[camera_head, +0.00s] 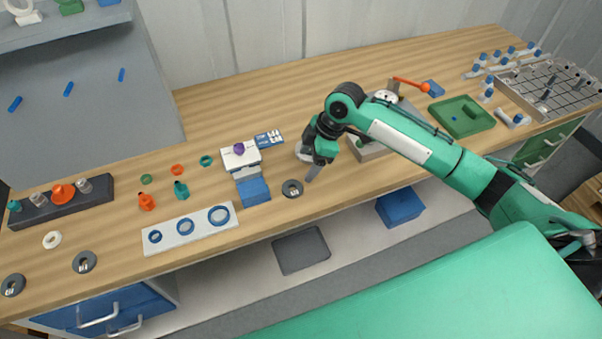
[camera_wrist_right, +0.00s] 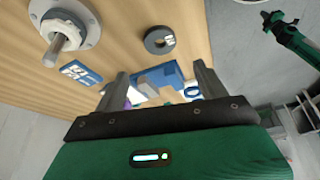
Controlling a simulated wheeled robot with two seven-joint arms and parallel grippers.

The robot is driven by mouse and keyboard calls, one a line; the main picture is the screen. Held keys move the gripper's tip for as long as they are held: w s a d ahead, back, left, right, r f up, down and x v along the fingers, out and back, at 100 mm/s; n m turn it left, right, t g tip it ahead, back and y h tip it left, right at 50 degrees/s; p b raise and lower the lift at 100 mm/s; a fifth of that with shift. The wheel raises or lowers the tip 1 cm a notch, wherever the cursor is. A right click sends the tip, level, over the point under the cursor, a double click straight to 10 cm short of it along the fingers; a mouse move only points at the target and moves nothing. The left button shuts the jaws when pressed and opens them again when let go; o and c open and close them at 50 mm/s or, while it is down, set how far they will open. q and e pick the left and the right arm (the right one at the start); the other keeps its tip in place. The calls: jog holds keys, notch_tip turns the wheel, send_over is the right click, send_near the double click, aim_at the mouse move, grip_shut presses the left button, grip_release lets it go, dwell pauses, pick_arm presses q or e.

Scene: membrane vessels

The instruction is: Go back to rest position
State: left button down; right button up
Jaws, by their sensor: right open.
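My right gripper (camera_head: 313,172) hangs above the front part of the wooden bench (camera_head: 235,95), with its arm reaching in from the right. In the right wrist view the gripper (camera_wrist_right: 160,70) has its two grey fingers spread apart, with nothing held between them. A dark grey ring (camera_head: 292,188) lies just left of the fingers in the head view and also shows in the wrist view (camera_wrist_right: 159,40). A white flange with a metal rod (camera_wrist_right: 66,36) stands at the wrist view's upper left. My left gripper does not show in the head view.
A white block with a purple top (camera_head: 239,149), a blue block (camera_head: 253,191) and a white plate with blue rings (camera_head: 190,230) are to the left. A grey device with an orange-tipped lever (camera_head: 425,87) stands behind my right arm. A green tray (camera_head: 461,117) is farther right.

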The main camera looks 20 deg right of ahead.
jog(key=shift+v, duration=0.95)
jog(key=shift+a+f, duration=0.1)
